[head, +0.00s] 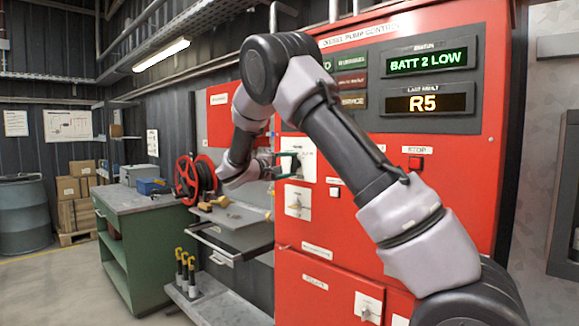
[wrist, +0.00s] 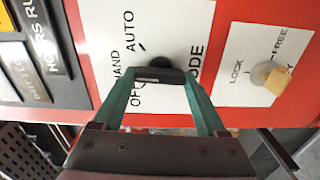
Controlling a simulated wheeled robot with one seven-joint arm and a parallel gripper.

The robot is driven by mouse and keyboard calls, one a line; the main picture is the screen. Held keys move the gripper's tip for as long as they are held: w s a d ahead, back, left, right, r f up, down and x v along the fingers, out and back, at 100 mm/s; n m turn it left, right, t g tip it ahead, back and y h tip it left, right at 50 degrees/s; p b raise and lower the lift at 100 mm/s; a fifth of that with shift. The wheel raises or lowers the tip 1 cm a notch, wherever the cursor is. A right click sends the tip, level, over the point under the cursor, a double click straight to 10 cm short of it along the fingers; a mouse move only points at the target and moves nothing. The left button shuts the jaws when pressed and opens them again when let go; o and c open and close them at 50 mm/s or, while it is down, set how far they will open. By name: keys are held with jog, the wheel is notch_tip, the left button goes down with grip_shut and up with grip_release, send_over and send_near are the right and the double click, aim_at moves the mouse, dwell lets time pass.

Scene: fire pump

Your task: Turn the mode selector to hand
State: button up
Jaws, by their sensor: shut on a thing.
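The mode selector is a black knob (wrist: 160,74) on a white plate (wrist: 185,22) lettered OFF, HAND, AUTO and MODE, which appears turned on its side in the wrist view. My gripper (wrist: 162,78) has its two teal fingers shut on the sides of the knob's bar. The bar lies roughly level in the wrist view, with a pale mark toward its left, the side of the HAND and OFF lettering. I cannot tell exactly which label it points to. In the head view my gripper (head: 285,166) is at the selector plate (head: 304,150), partly hidden by my arm.
A second plate (wrist: 240,85), lettered LOCK and FREE with a yellowish knob (wrist: 270,75), is beside the selector. The red cabinet (head: 460,190) has a stop button (head: 415,163) and lit displays. A grey shelf (head: 235,225) and a green workbench (head: 140,225) stand left.

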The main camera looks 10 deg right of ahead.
jog(key=shift+n, duration=0.3)
jog(key=o, duration=1.3)
jog(key=shift+a, duration=0.1)
jog(key=v, duration=1)
jog(key=shift+s+a, duration=0.25)
